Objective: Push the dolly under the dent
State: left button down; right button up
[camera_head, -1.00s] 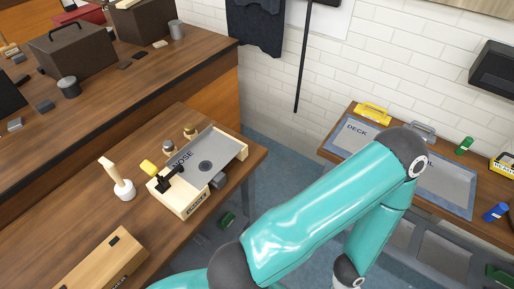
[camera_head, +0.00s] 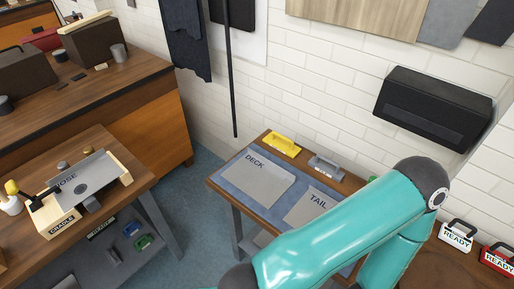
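A grey panel marked NOSE (camera_head: 98,172) lies on a pale wooden cradle (camera_head: 62,227) at the left, on a brown bench. A small dark round spot (camera_head: 81,189), perhaps the dent, shows on the panel. A dark grey block (camera_head: 92,204) sits at the near side of the cradle, by the panel's edge; I cannot tell if it is the dolly. My teal arm crosses the lower right. Neither gripper shows.
A second bench (camera_head: 328,176) holds panels marked DECK (camera_head: 262,180) and TAIL (camera_head: 312,208), with yellow (camera_head: 283,145) and grey (camera_head: 326,166) handled pieces behind. READY signs (camera_head: 457,235) stand at right. Blue floor (camera_head: 181,207) lies between the benches.

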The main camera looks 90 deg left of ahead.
aim_at(91, 203)
jog(key=z, duration=0.35)
jog(key=i, duration=0.55)
jog(key=u, duration=3.05)
jog(key=i, duration=0.25)
jog(key=u, duration=1.8)
jog(key=k, duration=0.65)
jog(key=u, duration=0.2)
jog(key=i, duration=0.9)
jog(key=u, duration=0.35)
